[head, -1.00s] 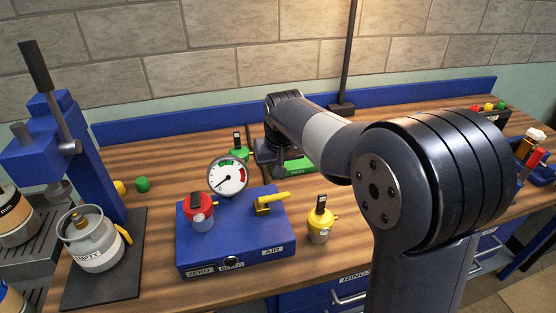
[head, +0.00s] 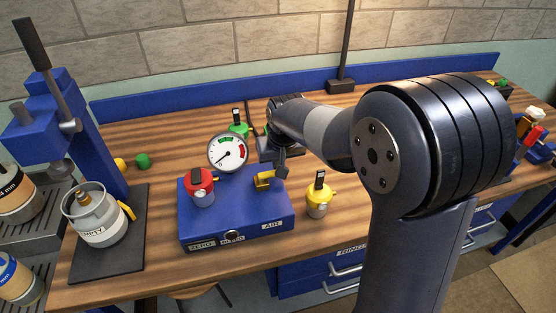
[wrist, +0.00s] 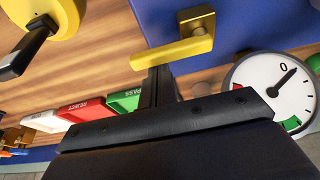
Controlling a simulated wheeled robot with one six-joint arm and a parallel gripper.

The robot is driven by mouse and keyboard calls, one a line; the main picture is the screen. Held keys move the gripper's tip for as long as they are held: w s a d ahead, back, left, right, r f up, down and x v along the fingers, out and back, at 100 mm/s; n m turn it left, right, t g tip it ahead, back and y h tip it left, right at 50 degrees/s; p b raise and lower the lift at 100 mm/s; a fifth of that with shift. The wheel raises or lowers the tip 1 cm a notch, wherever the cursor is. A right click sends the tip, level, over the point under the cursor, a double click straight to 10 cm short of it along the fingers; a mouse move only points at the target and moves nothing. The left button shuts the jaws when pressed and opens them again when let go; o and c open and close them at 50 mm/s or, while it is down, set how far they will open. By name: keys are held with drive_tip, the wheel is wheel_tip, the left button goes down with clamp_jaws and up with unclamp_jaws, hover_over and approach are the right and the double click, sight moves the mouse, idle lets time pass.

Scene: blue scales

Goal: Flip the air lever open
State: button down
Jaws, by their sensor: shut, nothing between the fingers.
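The blue test box (head: 240,232) stands on the wooden bench and carries the AIR label at its front right. The yellow air lever (head: 264,180) sits on its top, and part of it is hidden by my gripper in the head view. In the wrist view the lever (wrist: 185,48) shows its square mount and flat handle. My gripper (wrist: 160,75) is shut and empty, with its dark fingertips close beside the handle's free end; I cannot tell whether they touch. In the head view my gripper (head: 281,170) is just right of the lever.
A yellow-capped regulator (head: 319,197) stands just right of the box. A blue press (head: 65,140) with a grey canister (head: 95,215) stands at the left.

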drive_tip(key=shift+s+d+m, duration=0.15)
drive_tip(key=shift+s+m, duration=0.1)
drive_tip(key=shift+m, duration=0.35)
drive_tip(key=m+b, duration=0.1)
drive_tip(key=s+m+h+b, duration=0.1)
drive_tip(key=m, duration=0.1)
drive_tip(key=shift+s+d+f, duration=0.15)
drive_tip(key=shift+s+d, duration=0.05)
drive_tip(key=s+m+h+b, duration=0.1)
drive_tip(key=m, duration=0.1)
drive_tip(key=s+m, duration=0.1)
drive_tip(key=m, duration=0.1)
drive_tip(key=shift+m+h+b, duration=0.4)
drive_tip(key=s+m, duration=0.1)
drive_tip(key=m, duration=0.1)
drive_tip(key=s+m+g+h+b, duration=0.1)
drive_tip(key=m, duration=0.1)
drive_tip(key=shift+a, duration=0.4)
drive_tip(key=m, duration=0.2)
drive_tip(key=s+a+m+g, duration=0.1)
drive_tip(key=m, duration=0.1)
drive_tip(key=shift+a+h, duration=0.1)
drive_tip(key=shift+h, duration=0.3)
drive_tip(key=shift+s+a, duration=0.15)
drive_tip(key=shift+a, duration=0.1)
